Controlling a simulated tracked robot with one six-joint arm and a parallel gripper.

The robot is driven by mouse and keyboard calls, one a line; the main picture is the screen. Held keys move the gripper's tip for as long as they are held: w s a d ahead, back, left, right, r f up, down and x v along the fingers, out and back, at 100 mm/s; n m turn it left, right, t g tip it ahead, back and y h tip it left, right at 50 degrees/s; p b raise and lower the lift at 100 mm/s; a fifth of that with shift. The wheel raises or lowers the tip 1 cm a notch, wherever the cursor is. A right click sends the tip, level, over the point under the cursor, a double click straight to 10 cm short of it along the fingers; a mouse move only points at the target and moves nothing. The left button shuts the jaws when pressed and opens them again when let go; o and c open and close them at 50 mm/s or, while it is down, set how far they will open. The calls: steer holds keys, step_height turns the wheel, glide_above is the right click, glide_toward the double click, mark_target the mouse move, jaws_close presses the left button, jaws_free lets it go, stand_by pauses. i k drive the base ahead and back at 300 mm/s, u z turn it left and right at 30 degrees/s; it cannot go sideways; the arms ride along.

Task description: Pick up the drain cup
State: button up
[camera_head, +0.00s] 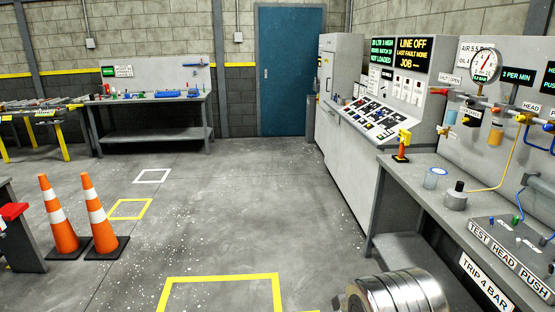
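A small clear cup with a blue rim (434,178), which looks like the drain cup, stands upright on the grey bench (400,184) at the right. It is near the bench's left end, and nothing touches it. A short grey cylinder with a dark top (456,197) stands just to its right and nearer to me. My gripper is not in view, so I cannot tell its state or its place relative to the cup.
A sloped test panel (523,230) and hanging air lines crowd the bench's right side. A yellow-topped post (402,146) stands behind the cup. A shiny banded metal cylinder (398,292) fills the bottom edge. Orange cones (61,218) stand left; the middle floor is clear.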

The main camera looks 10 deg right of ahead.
mark_target(431, 178)
steer(key=z, duration=0.2)
steer(key=i, duration=1.45)
steer(key=z, duration=0.35)
steer(key=i, duration=0.75)
steer(key=z, duration=0.55)
steer(key=i, duration=1.3)
steer(key=z, duration=0.35)
